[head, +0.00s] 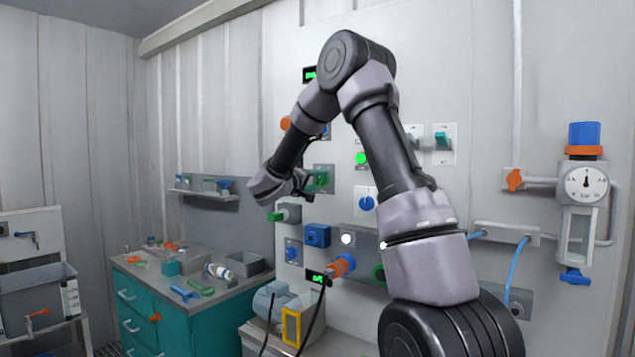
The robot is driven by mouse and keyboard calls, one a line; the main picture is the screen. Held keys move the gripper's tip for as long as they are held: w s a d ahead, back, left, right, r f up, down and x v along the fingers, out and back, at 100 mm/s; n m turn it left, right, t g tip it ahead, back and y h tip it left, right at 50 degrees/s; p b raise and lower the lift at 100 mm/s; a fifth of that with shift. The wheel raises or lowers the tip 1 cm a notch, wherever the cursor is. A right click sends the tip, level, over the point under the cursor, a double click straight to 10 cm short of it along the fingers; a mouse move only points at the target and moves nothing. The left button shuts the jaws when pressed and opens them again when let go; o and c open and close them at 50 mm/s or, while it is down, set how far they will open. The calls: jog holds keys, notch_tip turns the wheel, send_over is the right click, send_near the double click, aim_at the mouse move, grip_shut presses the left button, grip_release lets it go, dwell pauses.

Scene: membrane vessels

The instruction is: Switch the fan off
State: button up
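My gripper (301,187) is at the end of my raised arm, left of centre, in front of the wall panel. Its dark fingers are small and seen from the side, beside a green-handled control (320,179) on a grey plate. I cannot tell whether they touch it or whether they are open. A teal toggle switch (441,139) sits on a white plate at the upper right of the panel, partly beside my arm. No fan is clearly seen, and I cannot tell which control belongs to it. My arm hides part of the panel.
The panel (440,60) also carries a blue knob (366,203), a lit green button (361,158) and an orange connector (342,265). A gauge unit (586,184) hangs at right. A teal cabinet (190,318) with tools stands at left.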

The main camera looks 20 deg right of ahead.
jog(key=shift+n, duration=0.4)
jog(key=n, duration=1.1)
jog(key=shift+n, duration=0.3)
dwell(0.4)
jog(key=o, duration=1.4)
jog(key=shift+c, duration=0.2)
jog(key=v, duration=1.1)
jog(key=shift+d, duration=0.1)
